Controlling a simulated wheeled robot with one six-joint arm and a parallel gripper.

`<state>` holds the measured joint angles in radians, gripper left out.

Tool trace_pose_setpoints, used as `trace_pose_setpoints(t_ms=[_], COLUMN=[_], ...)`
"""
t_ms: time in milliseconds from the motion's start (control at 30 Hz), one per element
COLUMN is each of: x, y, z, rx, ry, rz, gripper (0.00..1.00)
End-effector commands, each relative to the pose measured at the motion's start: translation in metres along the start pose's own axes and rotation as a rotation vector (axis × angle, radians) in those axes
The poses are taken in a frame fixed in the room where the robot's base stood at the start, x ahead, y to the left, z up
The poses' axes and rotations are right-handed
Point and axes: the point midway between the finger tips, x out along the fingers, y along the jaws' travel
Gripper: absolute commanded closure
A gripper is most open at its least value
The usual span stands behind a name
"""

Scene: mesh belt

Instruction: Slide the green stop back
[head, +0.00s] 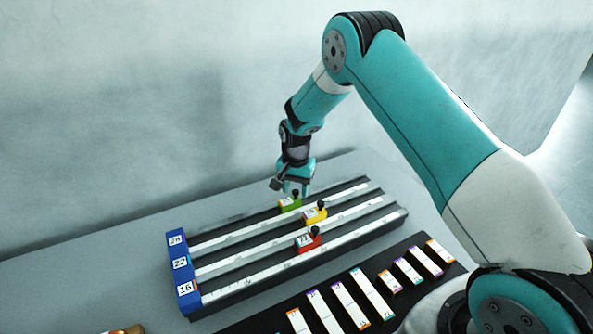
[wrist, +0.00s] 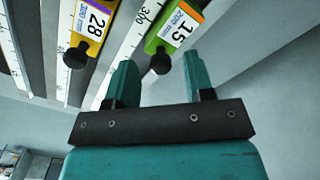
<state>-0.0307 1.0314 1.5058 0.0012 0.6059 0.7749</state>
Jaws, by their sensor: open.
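The green stop (head: 289,204) sits on the rearmost rail of the belt unit, towards its right half. In the wrist view the green stop (wrist: 178,27) carries a white label reading 15 and a black round knob (wrist: 160,64). My gripper (head: 292,189) is over the green stop, pointing down. In the wrist view my gripper (wrist: 160,62) is open, and the knob appears between its two teal fingertips. I cannot tell whether either finger touches the knob.
A yellow stop (head: 314,215) and a red stop (head: 307,241) sit on neighbouring rails, the yellow one close by. A blue end block (head: 181,262) with number labels closes the rails' left end. A black strip (head: 262,323) with several white labelled pieces lies in front.

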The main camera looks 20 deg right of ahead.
Motion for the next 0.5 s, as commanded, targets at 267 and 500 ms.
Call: trace_pose_setpoints(t_ms=[267, 500], x=[-0.055, -0.116], y=[0.000, 0.001], z=[-0.002, -0.001], rx=[0.002, 0.002], ry=[0.006, 0.005], rz=[-0.006, -0.005], gripper=[0.52, 0.52])
